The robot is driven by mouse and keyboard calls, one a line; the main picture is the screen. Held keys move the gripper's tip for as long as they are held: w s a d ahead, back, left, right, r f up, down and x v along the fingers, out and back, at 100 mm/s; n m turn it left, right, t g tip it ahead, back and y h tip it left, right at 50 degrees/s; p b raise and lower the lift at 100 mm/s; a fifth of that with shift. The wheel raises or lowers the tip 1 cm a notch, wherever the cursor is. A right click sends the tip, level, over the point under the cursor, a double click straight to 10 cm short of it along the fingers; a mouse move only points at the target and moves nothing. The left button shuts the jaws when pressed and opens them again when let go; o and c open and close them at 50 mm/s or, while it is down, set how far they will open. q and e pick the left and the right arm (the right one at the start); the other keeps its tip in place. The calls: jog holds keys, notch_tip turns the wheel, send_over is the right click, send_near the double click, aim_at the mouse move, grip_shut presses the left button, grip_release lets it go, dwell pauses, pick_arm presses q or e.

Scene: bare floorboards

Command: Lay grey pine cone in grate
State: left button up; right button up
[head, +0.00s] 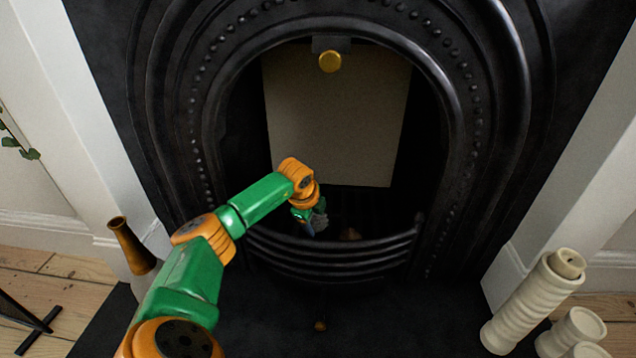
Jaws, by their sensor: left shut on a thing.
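My left arm reaches from the lower left into the fireplace opening. Its gripper (308,216) is over the black grate (340,262), just behind the curved front bars. It is shut on the grey pine cone (320,221), a small greyish lump that shows partly beside the fingers. Whether the cone touches the grate is too dark to tell. A brownish object (351,234) lies in the grate to the right of the gripper. My right gripper is not in view.
A pale panel (338,120) with a brass knob (330,62) stands at the back of the opening. A brown vase (133,245) stands at left, cream ribbed candle holders (530,300) at right. A small brown thing (320,326) lies on the dark hearth (400,325).

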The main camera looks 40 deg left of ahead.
aim_at(312, 223)
pick_arm(q)
notch_tip(312, 223, down, 2)
jog(key=shift+f+b, duration=0.25)
jog(key=shift+b, duration=0.1)
jog(key=shift+f, duration=0.1)
jog(key=shift+r, duration=0.2)
jog(key=shift+f, duration=0.65)
jog(key=o, duration=1.4)
jog(key=shift+o, duration=0.2)
jog(key=shift+r, duration=0.15)
